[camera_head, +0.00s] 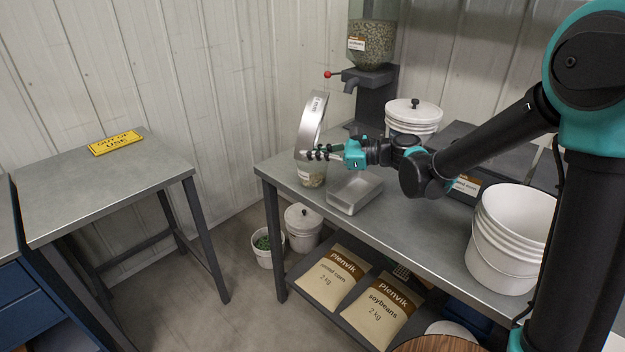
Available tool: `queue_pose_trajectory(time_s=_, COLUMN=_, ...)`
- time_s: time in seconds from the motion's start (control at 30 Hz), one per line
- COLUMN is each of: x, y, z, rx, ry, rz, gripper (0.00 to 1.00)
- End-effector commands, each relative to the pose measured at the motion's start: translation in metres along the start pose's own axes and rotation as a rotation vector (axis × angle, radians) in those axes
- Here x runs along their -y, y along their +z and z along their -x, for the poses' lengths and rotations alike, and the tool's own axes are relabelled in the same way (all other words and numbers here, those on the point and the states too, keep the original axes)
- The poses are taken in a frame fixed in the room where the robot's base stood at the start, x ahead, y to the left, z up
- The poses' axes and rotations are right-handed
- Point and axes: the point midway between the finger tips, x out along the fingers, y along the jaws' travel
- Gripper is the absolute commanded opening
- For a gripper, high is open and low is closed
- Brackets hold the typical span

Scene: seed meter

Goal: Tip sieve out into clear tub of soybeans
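The sieve (311,122) is a round silver metal ring, tipped up almost on edge near the far left end of the metal bench. My gripper (320,153) comes in from the right and is shut on the lower part of its rim. The clear tub of soybeans (311,178) stands on the bench directly below the sieve. Beige contents and a label show through its wall. The sieve and gripper cover the tub's top, so I cannot tell whether they touch it. The inside of the sieve is hidden.
A shallow metal tray (355,191) sits right of the tub. Behind stand a seed dispenser (371,45) with a red-knobbed lever and a lidded white bucket (413,115). Stacked white buckets (510,240) are at the right. Seed bags (379,308) lie on the lower shelf.

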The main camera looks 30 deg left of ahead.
Motion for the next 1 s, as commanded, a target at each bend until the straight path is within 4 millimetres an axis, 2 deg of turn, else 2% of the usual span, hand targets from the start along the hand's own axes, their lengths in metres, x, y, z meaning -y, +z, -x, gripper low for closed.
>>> queue_pose_trajectory(time_s=1.0, x=0.0000, y=-0.0013, z=0.0036, rx=0.048, ry=-0.012, rz=-0.005, gripper=0.00)
